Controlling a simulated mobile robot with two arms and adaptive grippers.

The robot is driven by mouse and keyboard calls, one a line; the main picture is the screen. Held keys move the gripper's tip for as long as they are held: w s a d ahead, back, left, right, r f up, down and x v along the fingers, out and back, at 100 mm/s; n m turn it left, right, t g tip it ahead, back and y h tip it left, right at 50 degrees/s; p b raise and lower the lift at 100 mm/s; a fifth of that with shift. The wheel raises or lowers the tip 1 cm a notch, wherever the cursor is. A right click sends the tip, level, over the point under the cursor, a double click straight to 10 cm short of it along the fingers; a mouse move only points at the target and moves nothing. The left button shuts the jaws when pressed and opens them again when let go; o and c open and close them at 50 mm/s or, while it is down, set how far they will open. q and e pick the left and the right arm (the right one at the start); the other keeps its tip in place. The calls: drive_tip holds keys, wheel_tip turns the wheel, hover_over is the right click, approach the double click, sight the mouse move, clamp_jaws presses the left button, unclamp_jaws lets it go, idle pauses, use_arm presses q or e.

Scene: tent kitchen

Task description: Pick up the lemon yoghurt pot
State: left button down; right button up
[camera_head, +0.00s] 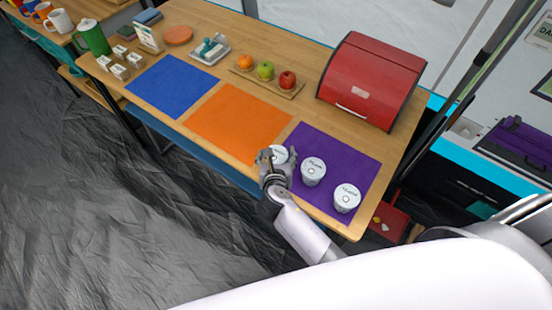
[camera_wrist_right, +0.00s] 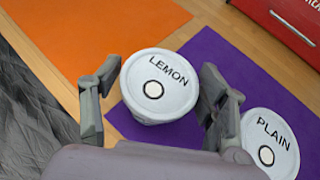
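The lemon yoghurt pot (camera_head: 280,151) is a white pot with a round lid, standing at the left edge of the purple mat. In the right wrist view its lid (camera_wrist_right: 160,85) reads LEMON. My right gripper (camera_head: 273,158) is at this pot, with its two fingers (camera_wrist_right: 158,78) spread on either side of the lid. The fingers are very close to the lid, and the pot's lower side is hidden. My left gripper is not in view.
The PLAIN pot (camera_wrist_right: 268,142) stands just right of the lemon pot, and a third white pot (camera_head: 346,198) is further right on the purple mat (camera_head: 335,150). The orange mat (camera_head: 240,122) is empty. A red bread bin (camera_head: 372,80) and a fruit board (camera_head: 292,94) stand behind.

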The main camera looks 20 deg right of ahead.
drive_tip(key=c, duration=0.9)
drive_tip(key=shift+o, duration=0.2)
drive_tip(key=shift+r, duration=0.15)
